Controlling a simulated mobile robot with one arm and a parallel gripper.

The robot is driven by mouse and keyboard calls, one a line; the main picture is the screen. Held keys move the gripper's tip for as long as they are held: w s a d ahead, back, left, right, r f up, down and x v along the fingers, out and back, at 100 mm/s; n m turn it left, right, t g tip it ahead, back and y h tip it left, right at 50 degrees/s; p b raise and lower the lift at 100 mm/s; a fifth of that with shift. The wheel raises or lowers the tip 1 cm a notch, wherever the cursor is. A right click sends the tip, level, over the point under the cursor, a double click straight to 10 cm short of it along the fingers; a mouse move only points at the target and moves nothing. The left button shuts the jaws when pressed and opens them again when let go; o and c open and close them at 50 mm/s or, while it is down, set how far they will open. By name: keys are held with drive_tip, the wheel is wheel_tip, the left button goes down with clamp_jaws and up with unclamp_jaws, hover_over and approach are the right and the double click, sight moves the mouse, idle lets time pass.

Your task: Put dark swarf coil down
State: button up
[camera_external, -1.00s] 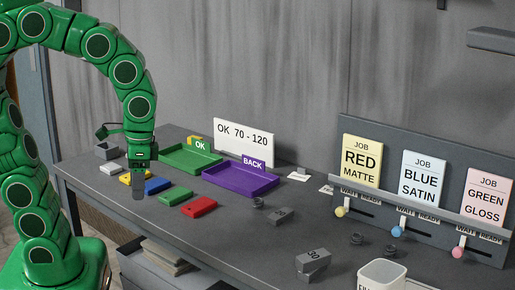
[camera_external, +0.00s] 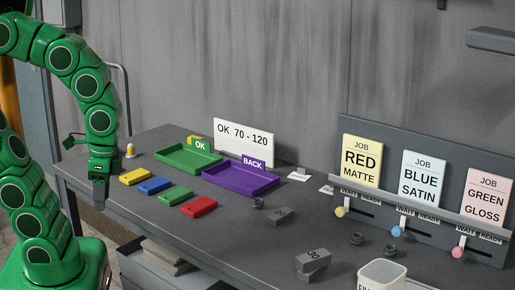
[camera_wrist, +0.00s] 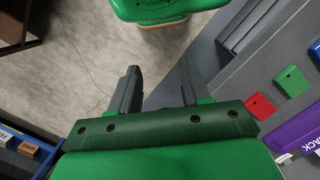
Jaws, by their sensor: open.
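Several small dark rings or coils lie on the grey bench: one near the purple tray (camera_external: 258,203), and two to the right, one (camera_external: 357,238) beside another (camera_external: 391,250). I cannot tell which is the swarf coil of the task. My gripper (camera_external: 98,205) hangs pointing down at the bench's left end.
A green OK tray (camera_external: 188,160) and a purple BACK tray (camera_external: 240,181) stand at the back. Yellow (camera_external: 135,177), blue (camera_external: 155,186), green (camera_external: 174,196) and red (camera_external: 199,207) blocks lie in front. A white bin (camera_external: 383,275) stands front right.

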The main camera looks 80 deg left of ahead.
sight(255, 198)
drive_tip(key=w+d+f+n+t+h, duration=0.15)
drive_tip(key=w+n+h, duration=0.25)
drive_tip(key=w+n, duration=0.5)
drive_tip(key=w+d+f+n+t+h, duration=0.1)
drive_tip(key=w+f+n+t+h, duration=0.15)
drive_tip(key=w+n+h, duration=0.6)
drive_tip(key=w+a+f+n+t+y, duration=0.35)
drive_tip(key=w+a+n+t, duration=0.35)
drive_tip(key=w+a, duration=0.85)
drive_tip(key=a+f+n+t+y, duration=0.1)
drive_tip(key=a+f+n, duration=0.1)
drive_tip(key=a, duration=0.3)
drive_tip(key=a+f+n+t+y, duration=0.1)
drive_tip(key=a+f+n, duration=0.1)
drive_tip(key=a, duration=0.3)
drive_tip(key=a+f+n+t+y, duration=0.1)
drive_tip(key=a+f+n+y, duration=0.1)
drive_tip(key=a, duration=0.3)
drive_tip(key=shift+a+n, duration=0.4)
drive_tip(key=shift+n, duration=0.05)
drive_tip(key=shift+x, duration=3.8)
